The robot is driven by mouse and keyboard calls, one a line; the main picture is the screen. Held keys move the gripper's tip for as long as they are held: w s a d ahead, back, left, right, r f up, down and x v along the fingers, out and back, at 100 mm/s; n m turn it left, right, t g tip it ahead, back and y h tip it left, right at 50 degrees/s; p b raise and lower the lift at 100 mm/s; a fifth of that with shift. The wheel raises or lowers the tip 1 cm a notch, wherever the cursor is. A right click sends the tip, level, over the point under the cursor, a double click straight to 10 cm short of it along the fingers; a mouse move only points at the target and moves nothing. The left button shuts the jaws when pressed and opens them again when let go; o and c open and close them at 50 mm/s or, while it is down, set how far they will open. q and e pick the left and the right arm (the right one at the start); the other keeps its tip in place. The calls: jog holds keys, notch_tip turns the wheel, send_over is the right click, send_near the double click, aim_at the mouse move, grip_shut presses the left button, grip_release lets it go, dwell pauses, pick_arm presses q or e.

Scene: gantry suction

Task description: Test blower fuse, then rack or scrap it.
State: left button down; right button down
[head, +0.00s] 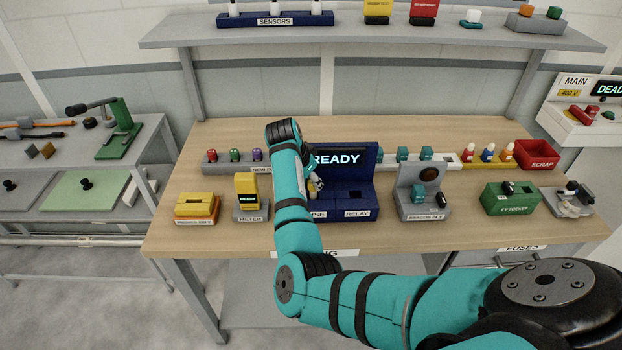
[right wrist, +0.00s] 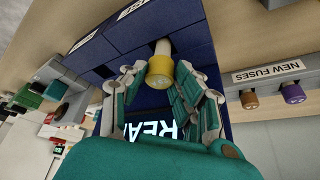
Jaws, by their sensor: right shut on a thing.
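The fuse has a yellow cap and a pale body. My right gripper (head: 316,184) is shut on the fuse (right wrist: 160,68), whose cap sits between the fingers in the right wrist view (right wrist: 160,85). Its pale end points at the fuse side of the blue tester (head: 362,165); I cannot tell whether it is seated in the opening. The tester's screen (head: 337,159) reads READY. My right arm hides part of the tester and its FUSE label. The red scrap bin (head: 537,154) stands at the bench's back right. My left gripper is not in view.
A new-fuses rack (right wrist: 268,73) holds several coloured fuses behind my arm. A yellow block (head: 197,205) and a meter (head: 248,198) stand to the left. A grey fixture (head: 423,192) and a green socket box (head: 510,198) stand right. Bare wood lies along the front.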

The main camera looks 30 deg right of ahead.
jog(key=shift+f+b, duration=0.4)
jog(key=shift+f, duration=0.5)
jog(key=c, duration=0.9)
grip_release()
jog(key=shift+a+r, duration=0.1)
jog(key=shift+r, duration=0.15)
jog(key=v, duration=0.7)
jog(key=shift+s, duration=0.1)
